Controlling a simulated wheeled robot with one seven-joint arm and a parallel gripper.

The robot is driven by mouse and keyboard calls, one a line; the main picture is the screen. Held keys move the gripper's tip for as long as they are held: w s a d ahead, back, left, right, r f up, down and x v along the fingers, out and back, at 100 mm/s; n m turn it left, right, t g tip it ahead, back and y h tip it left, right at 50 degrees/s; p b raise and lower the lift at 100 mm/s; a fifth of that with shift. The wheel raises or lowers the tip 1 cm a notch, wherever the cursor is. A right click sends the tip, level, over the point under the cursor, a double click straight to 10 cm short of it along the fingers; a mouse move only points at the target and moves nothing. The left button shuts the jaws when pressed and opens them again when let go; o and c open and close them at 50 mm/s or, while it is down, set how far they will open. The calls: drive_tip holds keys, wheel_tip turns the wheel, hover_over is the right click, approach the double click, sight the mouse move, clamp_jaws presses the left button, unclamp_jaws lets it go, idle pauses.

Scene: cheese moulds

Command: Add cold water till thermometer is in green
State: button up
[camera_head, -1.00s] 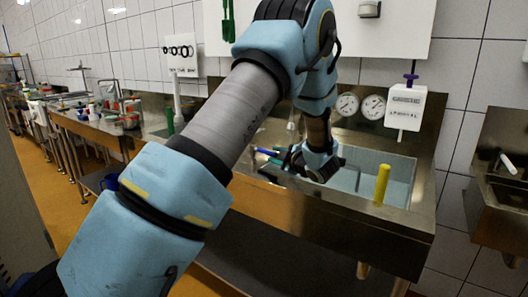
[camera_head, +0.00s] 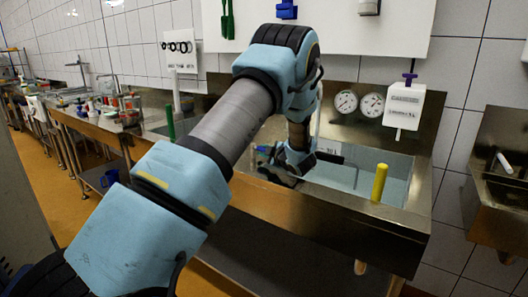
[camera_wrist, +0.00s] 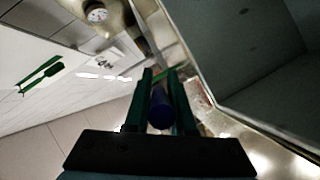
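Two round dials (camera_head: 358,104) sit on the steel back panel above the sink; their needles and any green band are too small to read. One dial (camera_wrist: 96,11) also shows in the wrist view. The sink basin (camera_head: 352,176) holds grey-blue water. My gripper (camera_head: 282,168) is at the left end of the basin, low near its front rim. In the wrist view, a dark blue cylindrical handle (camera_wrist: 160,108) lies between my gripper's green-edged fingers (camera_wrist: 162,85), which appear to press on both its sides. My gripper hides most of it in the head view.
A yellow upright cylinder (camera_head: 380,182) stands at the basin's front right. A white box with a purple knob (camera_head: 404,105) is on the wall panel. A green upright rod (camera_head: 170,123) stands left of the sink. A second sink (camera_head: 504,190) is at far right.

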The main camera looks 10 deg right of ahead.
clamp_jaws()
idle(1.1)
